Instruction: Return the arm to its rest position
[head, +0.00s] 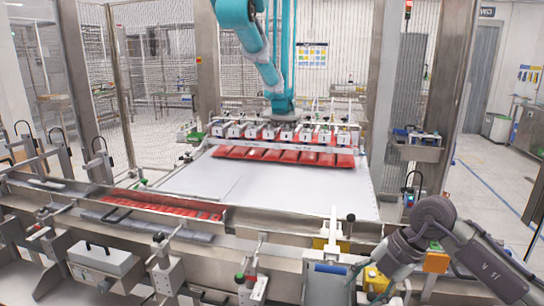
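My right arm comes in from the lower right. Its gripper (366,272) points left and down over the front machine edge, beside a yellow part (375,284). The fingers are dark, small and partly lost against the machinery, so I cannot tell if they are open, shut or touching anything. My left gripper is not in view. A teal picker arm (257,55) hangs from above at the centre. Its wide vacuum head (290,131) is over a row of red packs (285,155) at the back of the white table (300,188).
A conveyor channel with red packs (165,205) crosses at left centre. Metal rails, clamps and a grey box (104,262) fill the front. An orange block (436,262) is close to my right forearm. Steel posts (384,80) and mesh guards surround the cell. Floor shows at right.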

